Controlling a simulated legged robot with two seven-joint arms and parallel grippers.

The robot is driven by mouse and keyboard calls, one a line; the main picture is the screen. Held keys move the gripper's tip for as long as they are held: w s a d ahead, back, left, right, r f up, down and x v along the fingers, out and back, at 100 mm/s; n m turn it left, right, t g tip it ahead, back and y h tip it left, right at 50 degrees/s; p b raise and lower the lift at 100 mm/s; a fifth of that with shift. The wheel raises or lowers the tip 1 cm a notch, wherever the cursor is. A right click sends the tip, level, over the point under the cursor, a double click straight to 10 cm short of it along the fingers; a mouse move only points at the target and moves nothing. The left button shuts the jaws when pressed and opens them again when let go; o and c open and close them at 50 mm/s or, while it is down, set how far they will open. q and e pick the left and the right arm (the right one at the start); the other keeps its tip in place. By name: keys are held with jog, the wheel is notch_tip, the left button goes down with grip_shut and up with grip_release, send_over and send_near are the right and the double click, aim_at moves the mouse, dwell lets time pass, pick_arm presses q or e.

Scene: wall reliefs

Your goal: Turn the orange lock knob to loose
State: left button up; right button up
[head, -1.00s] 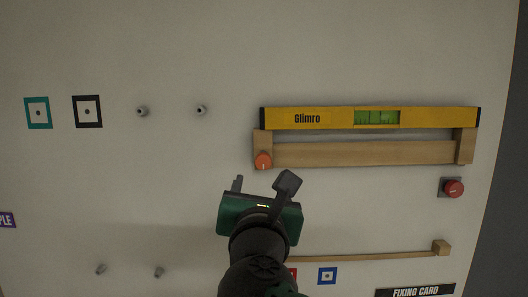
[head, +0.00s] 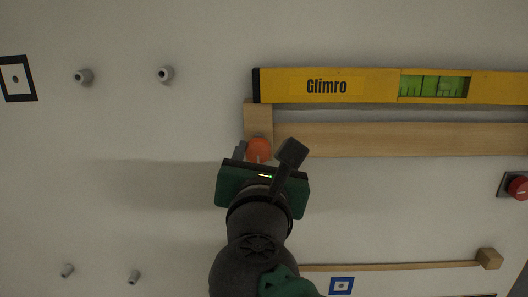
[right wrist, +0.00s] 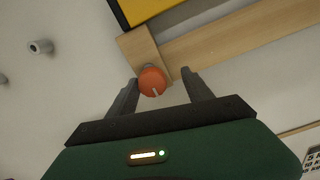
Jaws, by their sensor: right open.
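The orange lock knob (head: 258,149) sits at the lower left end of the wooden ledge (head: 380,139), under the yellow Glimro level (head: 330,86). In the right wrist view the knob (right wrist: 152,81) has a pale mark pointing down and slightly right. My right gripper (head: 266,147) is open, and its fingers (right wrist: 160,84) stand on either side of the knob. A gap shows between the knob and the right finger; the left finger is closer to it. I cannot tell whether either finger touches. My left gripper is not in view.
A red button (head: 518,188) is on the wall at the right. Grey pegs (head: 165,74) stick out at upper left, with more at lower left. A thin wooden rail (head: 390,266) with an end block runs below. The wall left of my gripper is bare.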

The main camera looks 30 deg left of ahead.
jog(key=shift+s+a, duration=0.15)
jog(key=shift+s, duration=0.15)
jog(key=c, duration=0.4)
jog(key=shift+s+a, duration=0.2)
jog(key=shift+a, duration=0.2)
jog(key=c, duration=0.5)
jog(key=shift+c, duration=0.9)
grip_shut()
jog(key=shift+w+d, duration=0.15)
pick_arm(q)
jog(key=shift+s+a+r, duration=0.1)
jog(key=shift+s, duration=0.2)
